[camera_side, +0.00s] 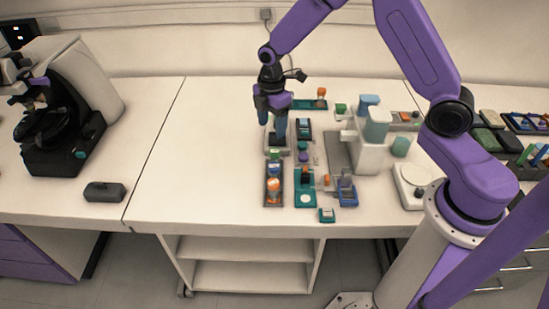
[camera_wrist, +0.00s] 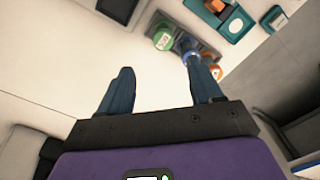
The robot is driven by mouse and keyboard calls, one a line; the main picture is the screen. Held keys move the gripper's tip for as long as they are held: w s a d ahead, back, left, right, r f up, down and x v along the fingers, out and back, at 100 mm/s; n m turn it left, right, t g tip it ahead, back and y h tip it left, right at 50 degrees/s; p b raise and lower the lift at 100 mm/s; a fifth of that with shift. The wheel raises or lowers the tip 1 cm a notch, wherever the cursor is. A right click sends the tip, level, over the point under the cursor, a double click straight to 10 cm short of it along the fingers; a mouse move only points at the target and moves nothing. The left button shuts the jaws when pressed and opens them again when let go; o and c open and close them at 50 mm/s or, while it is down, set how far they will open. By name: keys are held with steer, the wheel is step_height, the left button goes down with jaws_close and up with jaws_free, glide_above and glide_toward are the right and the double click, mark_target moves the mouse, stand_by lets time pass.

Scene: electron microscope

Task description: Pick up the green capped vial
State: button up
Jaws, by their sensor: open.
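The green capped vial (camera_wrist: 163,40) shows in the wrist view as a round green top with a pale mark. In the side view my gripper (camera_side: 273,118) points down over the left edge of the group of racks. A green top (camera_side: 275,153) shows below it; I cannot tell surely that it is the same vial.
A microscope (camera_side: 65,115) and a dark box (camera_side: 104,191) are far left. The table left of the trays is clear.

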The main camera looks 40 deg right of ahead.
mark_target(274, 151)
step_height(274, 151, down, 8)
steer(key=shift+f, duration=0.15)
steer(key=shift+s+d+f, duration=0.1)
steer(key=shift+s+f, duration=0.05)
steer(key=shift+f, duration=1.15)
steer(key=shift+s+d+f, duration=0.1)
steer(key=shift+s+f, duration=0.05)
steer(key=shift+f, duration=1.15)
steer(key=c, duration=1.1)
